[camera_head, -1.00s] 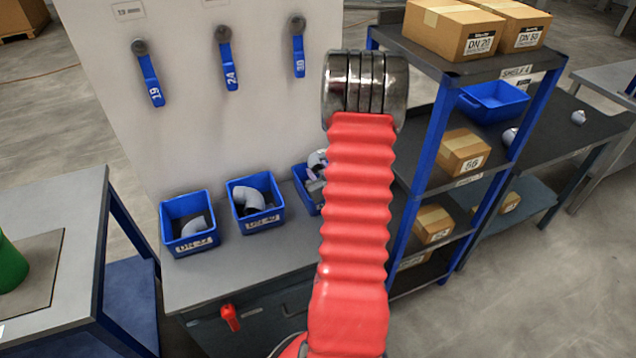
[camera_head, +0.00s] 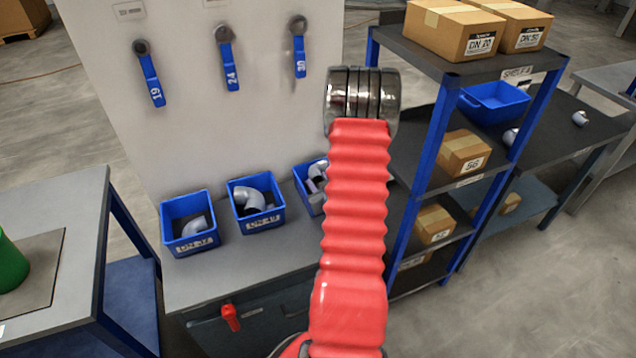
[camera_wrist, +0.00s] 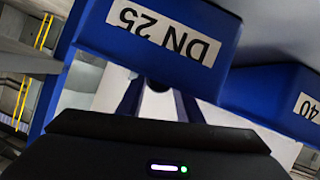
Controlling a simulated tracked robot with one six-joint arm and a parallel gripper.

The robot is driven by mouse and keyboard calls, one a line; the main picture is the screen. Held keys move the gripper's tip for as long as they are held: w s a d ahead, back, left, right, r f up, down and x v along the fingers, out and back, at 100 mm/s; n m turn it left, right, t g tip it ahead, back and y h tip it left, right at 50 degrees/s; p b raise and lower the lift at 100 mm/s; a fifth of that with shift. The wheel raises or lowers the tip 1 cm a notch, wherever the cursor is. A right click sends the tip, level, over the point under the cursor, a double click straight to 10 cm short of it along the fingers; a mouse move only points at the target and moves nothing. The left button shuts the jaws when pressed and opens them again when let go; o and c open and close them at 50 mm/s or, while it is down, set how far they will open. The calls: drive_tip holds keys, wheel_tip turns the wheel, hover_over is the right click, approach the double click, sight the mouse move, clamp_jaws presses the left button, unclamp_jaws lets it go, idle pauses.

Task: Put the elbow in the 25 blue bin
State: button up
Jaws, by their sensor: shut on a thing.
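Blue bins with grey pipe elbows stand on the bench: a left bin (camera_head: 190,238), a middle bin (camera_head: 258,217) and a right bin (camera_head: 305,178), partly hidden behind my red arm. Their labels are too small to read there. In the wrist view the DN 25 bin (camera_wrist: 160,35) is close, upside down in the picture, with a bin marked 40 (camera_wrist: 280,98) to its right.
Valves with blue handles (camera_head: 228,60) hang on the panel behind the bins. A blue-framed shelf (camera_head: 465,180) with cartons and an empty blue tray (camera_head: 495,100) stands close to the arm's right. Bare bench (camera_head: 230,275) lies in front of the bins.

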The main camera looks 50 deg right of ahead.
drive_tip(key=shift+f, duration=0.6)
drive_tip(key=o, duration=0.6)
drive_tip(key=shift+s+f, duration=0.1)
drive_tip(key=o, duration=0.4)
drive_tip(key=shift+a+f, duration=0.15)
drive_tip(key=shift+a, duration=0.05)
drive_tip(key=shift+o, duration=0.2)
drive_tip(key=shift+r, duration=0.55)
drive_tip(key=v, duration=1.2)
drive_tip(key=shift+d+r, duration=0.15)
drive_tip(key=shift+r, duration=0.15)
